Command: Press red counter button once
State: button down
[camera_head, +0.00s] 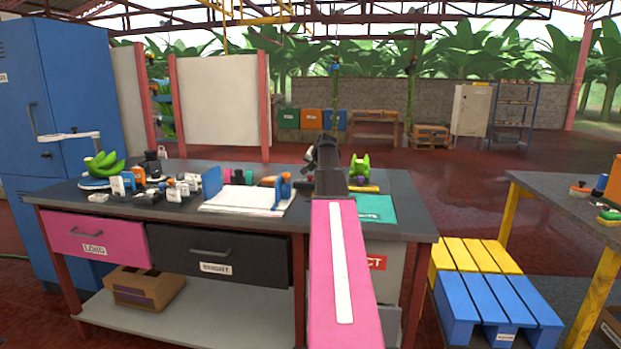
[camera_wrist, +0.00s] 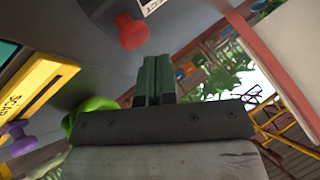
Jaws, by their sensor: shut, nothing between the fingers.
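The red button (camera_wrist: 131,32) shows as a round red knob on a dark grey surface in the wrist view, beside a white label. My gripper (camera_wrist: 154,62) is shut and empty, its dark green fingers pointing towards that surface. The button lies just up and left of the fingertips in the picture, with a small gap between them in the view. I cannot tell the depth of that gap. In the head view my gripper (camera_head: 325,152) is over the back of the bench (camera_head: 180,205). My arm hides part of the bench, and I cannot make out the red button there.
A yellow labelled block (camera_wrist: 32,95) and a purple knob (camera_wrist: 17,138) are left in the wrist view. Green bananas (camera_head: 103,164), a white tray (camera_head: 245,200) and small devices crowd the bench's left. A teal mat (camera_head: 376,209) lies right of my arm. Pallets (camera_head: 495,290) stand right.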

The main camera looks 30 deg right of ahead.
jog(key=shift+r, duration=0.1)
jog(key=shift+r, duration=2.4)
